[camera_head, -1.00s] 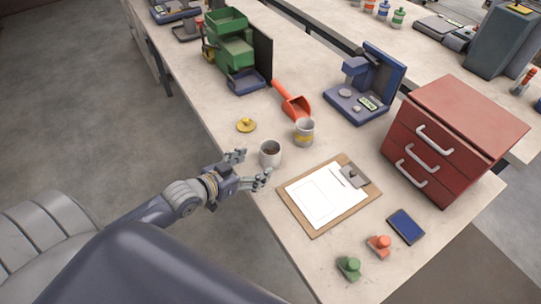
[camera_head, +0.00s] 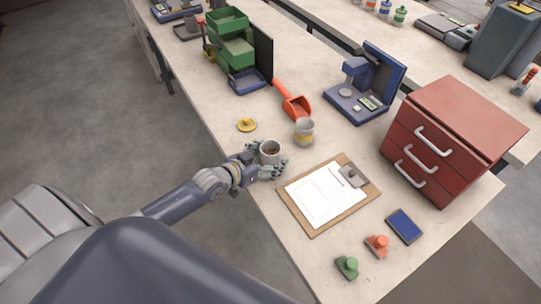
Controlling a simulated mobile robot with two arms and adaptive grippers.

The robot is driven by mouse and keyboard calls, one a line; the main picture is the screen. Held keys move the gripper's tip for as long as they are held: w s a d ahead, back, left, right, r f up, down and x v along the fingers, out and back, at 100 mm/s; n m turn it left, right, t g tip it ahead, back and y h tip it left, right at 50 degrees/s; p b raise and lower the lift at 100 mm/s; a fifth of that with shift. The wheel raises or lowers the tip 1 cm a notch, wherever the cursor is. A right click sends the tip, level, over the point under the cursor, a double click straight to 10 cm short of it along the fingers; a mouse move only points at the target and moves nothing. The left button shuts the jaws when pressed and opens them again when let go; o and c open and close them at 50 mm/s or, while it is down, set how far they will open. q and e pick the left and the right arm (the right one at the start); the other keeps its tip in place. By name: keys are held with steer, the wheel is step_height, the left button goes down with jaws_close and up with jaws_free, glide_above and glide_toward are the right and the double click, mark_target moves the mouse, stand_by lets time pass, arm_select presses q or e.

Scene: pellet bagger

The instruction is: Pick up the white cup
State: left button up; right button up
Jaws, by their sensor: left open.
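The white cup (camera_head: 269,149) stands upright near the left edge of the table, with something brown inside. My left gripper (camera_head: 268,161) is open, with its fingers on either side of the cup. The fingers hide the cup's lower part, and I cannot tell whether they touch it. My right gripper is not in view.
A clipboard (camera_head: 296,222) lies right of the gripper. A yellow lid-like piece (camera_head: 246,125) and a red scoop (camera_head: 295,104) lie beyond the cups. A blue machine (camera_head: 343,104) and a red drawer unit (camera_head: 456,102) stand at the right. Green and orange pieces lie in front.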

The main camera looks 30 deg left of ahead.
mark_target(277, 147)
arm_select(q)
steer(key=shift+c, duration=0.6)
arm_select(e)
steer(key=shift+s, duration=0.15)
arm_select(q)
steer(key=c, duration=1.1)
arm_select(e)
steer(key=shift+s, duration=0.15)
